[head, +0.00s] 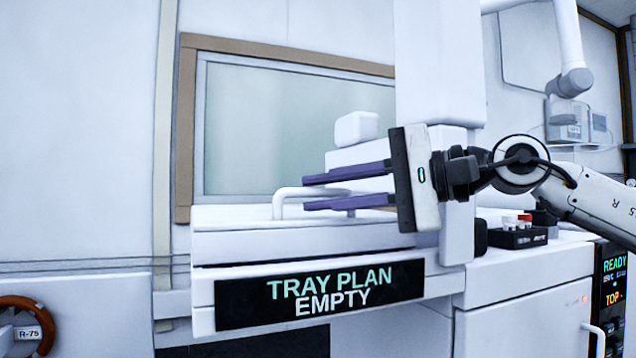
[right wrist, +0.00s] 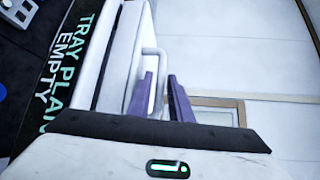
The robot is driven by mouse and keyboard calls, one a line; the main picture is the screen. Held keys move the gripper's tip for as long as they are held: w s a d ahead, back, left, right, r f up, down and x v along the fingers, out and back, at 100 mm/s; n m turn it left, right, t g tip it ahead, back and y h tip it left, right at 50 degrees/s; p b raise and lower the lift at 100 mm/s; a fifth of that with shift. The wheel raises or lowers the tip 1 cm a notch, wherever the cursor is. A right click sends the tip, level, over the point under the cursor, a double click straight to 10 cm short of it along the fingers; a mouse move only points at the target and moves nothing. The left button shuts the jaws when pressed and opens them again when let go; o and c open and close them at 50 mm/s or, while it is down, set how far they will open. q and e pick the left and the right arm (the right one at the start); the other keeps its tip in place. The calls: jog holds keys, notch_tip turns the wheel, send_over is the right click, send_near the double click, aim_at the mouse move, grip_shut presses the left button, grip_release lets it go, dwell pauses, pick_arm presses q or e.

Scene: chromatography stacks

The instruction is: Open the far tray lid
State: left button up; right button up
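The tray lid (head: 225,217) is a white slab on the white unit above the "TRAY PLAN EMPTY" sign (head: 320,295), and looks level and down. Its white bar handle (head: 279,204) shows at the left, partly hidden by my fingers; it also shows in the right wrist view (right wrist: 152,50). My right gripper (head: 305,193) reaches in from the right with two purple fingers apart. In the right wrist view, the handle bar passes between the open fingertips (right wrist: 160,76); I cannot tell whether they touch it. My left gripper is not in view.
A tall white column (head: 438,60) stands behind my right gripper. A small black rack with red and white caps (head: 517,236) sits to the right, above a "READY" panel (head: 613,265). A framed window (head: 290,130) is behind. A round brown-rimmed dial (head: 27,325) is at lower left.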

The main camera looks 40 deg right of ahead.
jog(key=shift+w+a+f, duration=0.1)
jog(key=shift+w+a, duration=0.2)
jog(key=shift+w, duration=0.15)
grip_shut()
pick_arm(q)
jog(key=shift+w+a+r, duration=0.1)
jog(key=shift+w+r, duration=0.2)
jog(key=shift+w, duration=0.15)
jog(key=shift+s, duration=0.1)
